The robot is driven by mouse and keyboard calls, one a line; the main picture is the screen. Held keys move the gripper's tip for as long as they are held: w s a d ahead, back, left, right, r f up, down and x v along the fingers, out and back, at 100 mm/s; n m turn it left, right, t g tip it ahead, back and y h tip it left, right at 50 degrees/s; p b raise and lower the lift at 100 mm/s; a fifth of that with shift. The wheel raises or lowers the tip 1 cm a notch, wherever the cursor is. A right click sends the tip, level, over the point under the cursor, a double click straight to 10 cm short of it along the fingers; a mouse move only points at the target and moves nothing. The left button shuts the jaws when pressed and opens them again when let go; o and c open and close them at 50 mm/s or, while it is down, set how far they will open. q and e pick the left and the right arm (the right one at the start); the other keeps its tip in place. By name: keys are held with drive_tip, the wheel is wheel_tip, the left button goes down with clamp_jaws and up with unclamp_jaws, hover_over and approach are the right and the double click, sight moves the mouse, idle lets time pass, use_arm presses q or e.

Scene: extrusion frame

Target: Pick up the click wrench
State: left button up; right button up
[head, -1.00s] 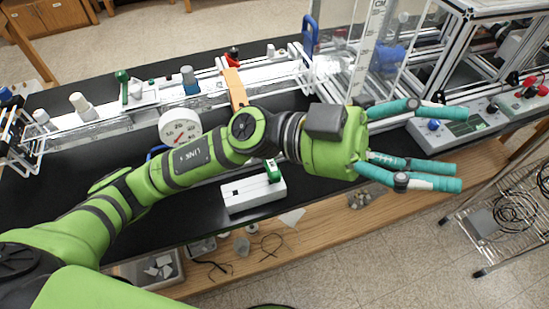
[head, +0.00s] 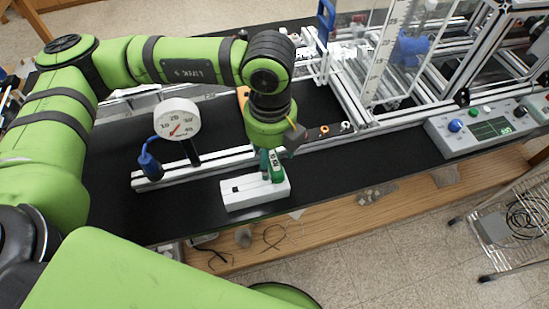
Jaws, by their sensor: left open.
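A white block (head: 245,194) sits near the front edge of the black bench. An upright green-and-white piece (head: 277,174) stands at its right end. I cannot tell for sure whether this is the click wrench; nothing else in view is clearly one. My left gripper (head: 267,163) points down over that end of the block, its teal fingers at or just behind the green piece. It is open, and its fingertips are partly hidden. I cannot tell whether the fingers touch the piece. My right gripper is not in view.
A round dial gauge (head: 177,119) and a blue-handled tool (head: 151,165) stand left of the gripper, by a metal rail (head: 210,165). A clear ruled panel (head: 392,60) and extrusion frame stand behind right. A control box (head: 490,128) is at right. Bare bench lies right of the block.

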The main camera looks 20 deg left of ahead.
sight(270, 161)
use_arm(q)
wheel_tip(270, 161, down, 3)
drive_tip(key=shift+s+f+p, duration=0.1)
drive_tip(key=shift+f+p, duration=0.05)
drive_tip(key=shift+p, duration=0.45)
drive_tip(key=shift+f, duration=0.2)
drive_tip(key=c, duration=1.3)
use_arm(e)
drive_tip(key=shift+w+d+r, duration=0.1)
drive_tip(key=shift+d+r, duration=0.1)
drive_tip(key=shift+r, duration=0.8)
use_arm(q)
drive_tip(key=shift+o, duration=0.2)
drive_tip(key=shift+r, duration=0.1)
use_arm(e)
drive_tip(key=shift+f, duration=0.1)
use_arm(q)
wheel_tip(270, 161, up, 4)
drive_tip(key=b, duration=0.2)
drive_tip(key=shift+f+b, duration=0.2)
drive_tip(key=shift+b, duration=0.1)
drive_tip(key=d+r+b, duration=0.4)
drive_tip(key=d+r, duration=0.3)
drive_tip(key=d, duration=0.4)
drive_tip(key=shift+s+d+r, duration=0.2)
drive_tip(key=shift+s+d, duration=0.05)
drive_tip(key=shift+d, duration=0.15)
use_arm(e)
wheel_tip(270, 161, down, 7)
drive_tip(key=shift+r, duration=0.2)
